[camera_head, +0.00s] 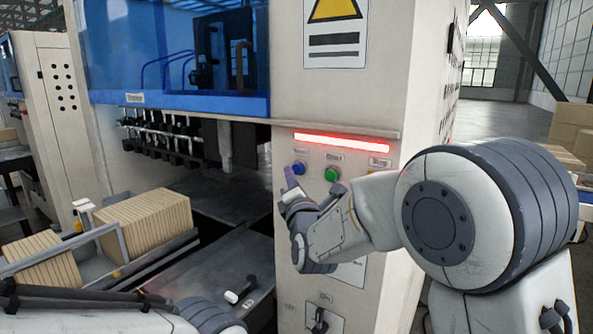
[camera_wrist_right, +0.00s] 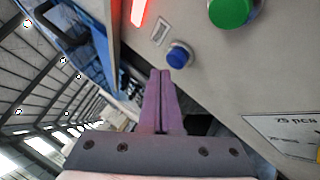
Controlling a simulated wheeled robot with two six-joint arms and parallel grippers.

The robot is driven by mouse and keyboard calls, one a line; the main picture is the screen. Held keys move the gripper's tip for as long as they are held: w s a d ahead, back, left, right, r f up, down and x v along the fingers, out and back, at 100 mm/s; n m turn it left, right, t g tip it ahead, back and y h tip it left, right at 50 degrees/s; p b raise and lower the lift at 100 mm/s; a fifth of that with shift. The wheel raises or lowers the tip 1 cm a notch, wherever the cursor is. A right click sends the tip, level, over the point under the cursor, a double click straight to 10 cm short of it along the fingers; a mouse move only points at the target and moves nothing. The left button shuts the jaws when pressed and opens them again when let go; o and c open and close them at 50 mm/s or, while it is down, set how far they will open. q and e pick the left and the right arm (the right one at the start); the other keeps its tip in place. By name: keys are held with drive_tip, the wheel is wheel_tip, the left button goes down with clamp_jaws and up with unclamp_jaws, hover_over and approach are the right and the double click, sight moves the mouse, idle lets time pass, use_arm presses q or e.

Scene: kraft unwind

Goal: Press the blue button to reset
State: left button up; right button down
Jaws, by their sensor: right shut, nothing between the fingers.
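The blue button (camera_head: 298,168) is on the beige machine panel, under a lit red light bar, at the left end of a row of buttons. My right gripper (camera_head: 288,173) is shut and empty, its purple fingers pointing up just left of and below the button. In the right wrist view the blue button (camera_wrist_right: 178,57) stands just beyond the shut fingertips (camera_wrist_right: 160,73), slightly to their right. I cannot tell whether they touch. My left gripper is not in view; part of my left arm shows at the bottom left.
A switch (camera_head: 319,322) is low on the panel. Stacked cardboard (camera_head: 150,222) stands at left.

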drive_tip(key=shift+w+d, duration=0.1)
idle(0.4)
drive_tip(key=shift+w+d, duration=0.15)
drive_tip(key=shift+w, duration=0.1)
drive_tip(key=shift+w+d+b, duration=0.35)
drive_tip(key=shift+w, duration=0.1)
idle(0.9)
idle(0.3)
drive_tip(key=shift+s+a+b, duration=0.35)
drive_tip(key=shift+s+a, duration=0.25)
drive_tip(key=shift+s, duration=0.2)
drive_tip(key=s+a, duration=0.1)
drive_tip(key=s, duration=0.1)
drive_tip(key=s+a, duration=0.2)
drive_tip(key=shift+b, duration=0.3)
